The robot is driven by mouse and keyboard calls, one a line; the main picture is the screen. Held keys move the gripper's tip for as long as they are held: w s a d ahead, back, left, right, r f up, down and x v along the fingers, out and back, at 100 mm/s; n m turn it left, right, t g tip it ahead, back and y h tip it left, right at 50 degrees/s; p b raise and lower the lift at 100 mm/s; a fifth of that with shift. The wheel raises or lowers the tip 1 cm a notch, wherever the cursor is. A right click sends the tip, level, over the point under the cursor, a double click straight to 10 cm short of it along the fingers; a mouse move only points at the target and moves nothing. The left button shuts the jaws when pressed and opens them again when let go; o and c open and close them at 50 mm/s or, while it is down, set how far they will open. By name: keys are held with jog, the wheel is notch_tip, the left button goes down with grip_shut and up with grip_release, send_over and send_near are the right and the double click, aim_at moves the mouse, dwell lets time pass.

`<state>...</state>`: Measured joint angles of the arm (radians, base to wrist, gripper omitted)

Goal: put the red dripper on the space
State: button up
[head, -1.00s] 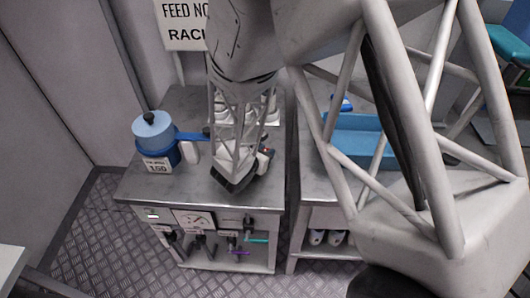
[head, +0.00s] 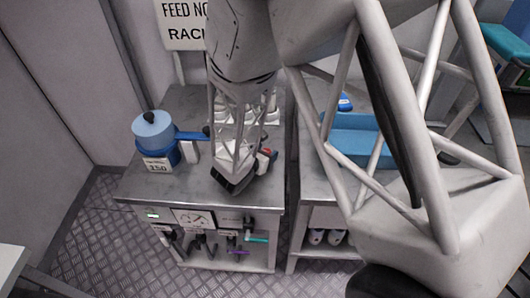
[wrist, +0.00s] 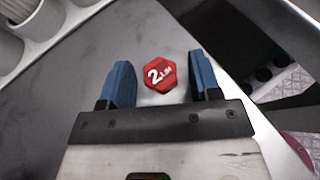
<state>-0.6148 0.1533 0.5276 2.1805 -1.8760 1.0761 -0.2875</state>
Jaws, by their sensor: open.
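The red dripper (wrist: 159,74) is a small red hexagonal piece marked "2 L/H". It lies on the grey metal bench top, between the blue fingers of my gripper (wrist: 160,64) in the wrist view. The fingers are open, with a visible gap on each side of the dripper. In the head view my gripper (head: 233,182) is low over the front right part of the bench top (head: 190,184). I cannot tell which spot is the space.
A blue pot (head: 155,140) with a handle and a "150" card stands on the bench's left. White cups (head: 268,108) stand at the back. The bench front (head: 194,219) has a gauge and hanging teal and purple pieces. A blue tray (head: 355,137) is on the right bench.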

jog(key=shift+r, duration=0.15)
jog(key=shift+s, duration=0.1)
jog(key=shift+v, duration=5.95)
jog(key=shift+r, duration=0.15)
jog(key=s+d+r+m+g+h, duration=0.15)
jog(key=d+r+m+g, duration=0.25)
jog(key=d+r+m, duration=0.45)
jog(key=s+d+r+m+g, duration=0.2)
jog(key=d+r+m+g, duration=0.3)
jog(key=d, duration=0.6)
jog(key=s+d+r+m+y, duration=0.8)
jog(key=s+r+m, duration=0.4)
jog(key=s+m, duration=0.2)
jog(key=m, duration=0.2)
jog(key=shift+d+m, duration=0.15)
jog(key=shift+m, duration=0.2)
